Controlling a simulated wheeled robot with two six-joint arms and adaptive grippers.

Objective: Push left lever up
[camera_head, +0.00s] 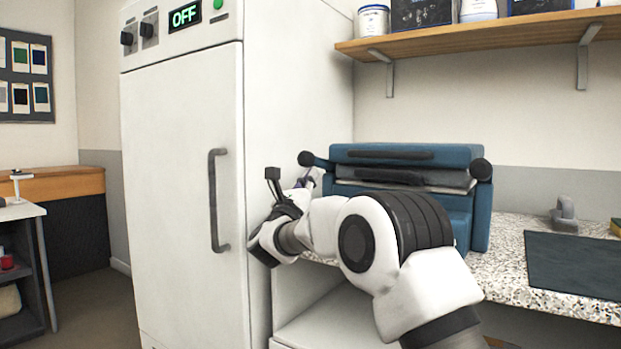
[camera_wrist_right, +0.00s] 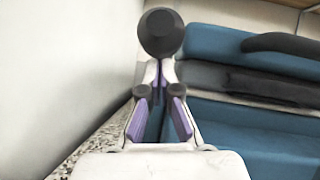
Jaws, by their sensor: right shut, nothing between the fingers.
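A blue press-like machine (camera_head: 455,222) with a grey padded middle layer stands on the speckled counter. Its left lever ends in a black round knob (camera_head: 306,158), which is large at the top of the right wrist view (camera_wrist_right: 160,33). Its right lever has a matching black knob (camera_head: 481,169). My right gripper (camera_head: 315,174) is at the machine's left side, just below the left knob. In the right wrist view its purple-padded fingers (camera_wrist_right: 159,72) meet at the tips, shut and empty, directly under the knob. I cannot tell whether they touch it. My left gripper is out of view.
A tall white cabinet (camera_head: 185,180) with a grey handle and an OFF display stands close to the left of my right gripper. A wooden shelf (camera_head: 480,36) with tubs hangs above. A dark mat (camera_head: 575,262) lies on the counter (camera_head: 500,268) at right.

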